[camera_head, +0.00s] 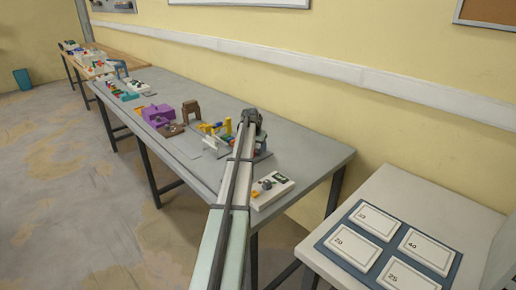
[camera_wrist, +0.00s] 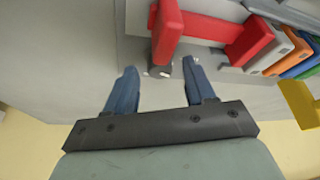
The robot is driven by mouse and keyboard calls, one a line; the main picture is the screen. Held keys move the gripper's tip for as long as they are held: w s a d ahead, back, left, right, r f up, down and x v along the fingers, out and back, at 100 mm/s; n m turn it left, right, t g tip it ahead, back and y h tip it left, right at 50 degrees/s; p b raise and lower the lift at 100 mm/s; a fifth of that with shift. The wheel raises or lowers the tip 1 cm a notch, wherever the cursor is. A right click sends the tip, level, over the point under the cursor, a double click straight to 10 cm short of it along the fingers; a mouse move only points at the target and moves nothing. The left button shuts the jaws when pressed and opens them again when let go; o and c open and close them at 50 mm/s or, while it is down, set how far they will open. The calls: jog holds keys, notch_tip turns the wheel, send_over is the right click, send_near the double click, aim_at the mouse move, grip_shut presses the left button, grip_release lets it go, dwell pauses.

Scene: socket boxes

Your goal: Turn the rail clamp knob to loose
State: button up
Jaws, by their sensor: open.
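In the wrist view, my gripper (camera_wrist: 156,80) is open, with its two blue fingers spread apart. A small dark round part (camera_wrist: 158,72) with white marks lies between the fingertips, below a red block; it looks like the rail clamp knob. Neither finger clearly touches it. The red rail end piece (camera_wrist: 168,30) stands just beyond it, and a red bar (camera_wrist: 248,40) runs to the right. In the head view, my arm reaches over the table and hides most of this fixture; the knob cannot be seen there.
Several coloured modules (camera_wrist: 290,52) stand in a row right of the red bar, with a yellow part (camera_wrist: 298,102) nearer. In the head view, a white box (camera_head: 270,190) sits at the table's near end. A purple block (camera_head: 158,115) and a brown stand (camera_head: 191,110) are farther left.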

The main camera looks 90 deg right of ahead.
jog(key=shift+d+f, duration=0.15)
jog(key=shift+f, duration=0.25)
